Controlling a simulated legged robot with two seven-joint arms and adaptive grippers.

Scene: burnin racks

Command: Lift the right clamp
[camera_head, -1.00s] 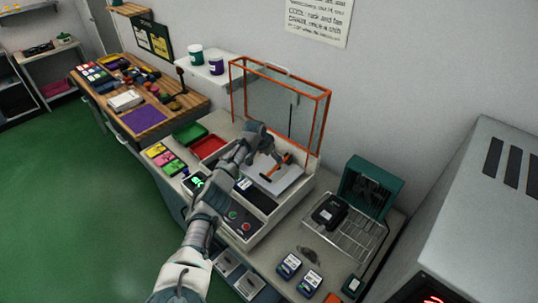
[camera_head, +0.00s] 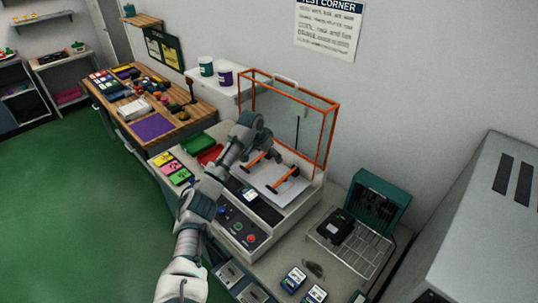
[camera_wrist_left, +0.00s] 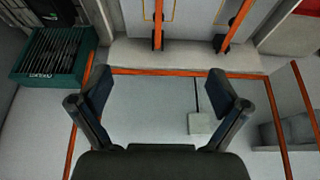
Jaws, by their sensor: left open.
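The right clamp (camera_head: 284,181), an orange bar with dark ends, lies on the pale plate (camera_head: 271,187) of the test fixture. A second orange clamp (camera_head: 257,159) is to its left, partly behind my gripper. In the left wrist view the fixture appears turned round, so the right clamp (camera_wrist_left: 158,18) is the left bar at the top edge, and the other clamp (camera_wrist_left: 235,24) is right of it. My left gripper (camera_head: 270,147) hangs above and behind the clamps near the orange-framed cover. Its fingers (camera_wrist_left: 162,90) are wide apart and empty. My right gripper is not seen.
The raised clear cover with an orange frame (camera_head: 331,140) stands behind the plate, close to my gripper. A teal box (camera_head: 377,202) and wire rack (camera_head: 360,250) are to the right. Red (camera_head: 210,154) and green (camera_head: 195,143) trays lie left.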

